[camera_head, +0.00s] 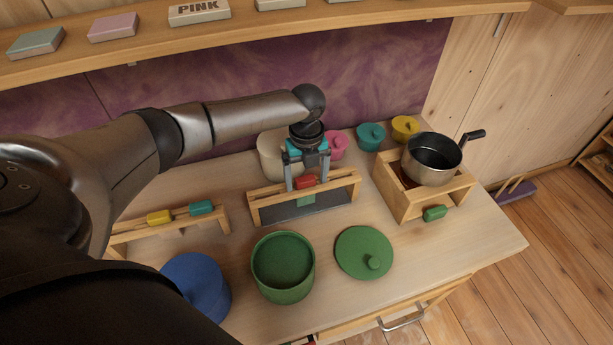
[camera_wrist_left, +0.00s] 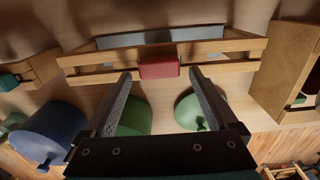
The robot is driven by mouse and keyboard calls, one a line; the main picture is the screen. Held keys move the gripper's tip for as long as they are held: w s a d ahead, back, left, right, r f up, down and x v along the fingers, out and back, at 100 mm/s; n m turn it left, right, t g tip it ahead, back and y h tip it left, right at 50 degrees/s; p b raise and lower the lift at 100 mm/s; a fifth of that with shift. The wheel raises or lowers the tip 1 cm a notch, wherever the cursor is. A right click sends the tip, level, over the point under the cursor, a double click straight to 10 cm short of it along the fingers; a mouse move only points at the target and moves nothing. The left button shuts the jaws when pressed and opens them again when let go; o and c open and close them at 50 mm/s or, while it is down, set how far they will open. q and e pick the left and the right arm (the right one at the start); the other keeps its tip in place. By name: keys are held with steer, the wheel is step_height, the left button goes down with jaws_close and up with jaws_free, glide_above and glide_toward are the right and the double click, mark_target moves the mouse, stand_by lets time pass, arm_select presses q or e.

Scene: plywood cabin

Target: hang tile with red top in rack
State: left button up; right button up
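The tile with the red top (camera_head: 306,181) sits at the wooden rack (camera_head: 255,212) in the middle of the table. Its red top lies at the rack's upper rails, and a green part shows below it in front of a dark grey panel. The red top (camera_wrist_left: 160,66) also shows at the rails (camera_wrist_left: 215,48) in the wrist view. My left gripper (camera_head: 307,178) is above the rack, pointing down. Its two fingers (camera_wrist_left: 160,76) are apart, one on each side of the red top, with gaps visible. My right gripper is not in view.
A second rack (camera_head: 182,222) holds yellow and teal tops at left. A green pot (camera_head: 283,283), its green lid (camera_head: 364,253) and a blue pot (camera_head: 197,283) stand in front. A saucepan (camera_head: 432,160) sits on a wooden box (camera_head: 406,205) at right. A shelf (camera_head: 270,34) runs above.

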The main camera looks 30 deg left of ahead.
arm_select(q)
steer(key=shift+o, duration=0.2)
step_height(320, 180, up, 15)
steer(key=shift+r+p, duration=0.15)
steer(key=shift+p, duration=0.2)
stand_by(0.6)
steer(key=shift+s, duration=0.1)
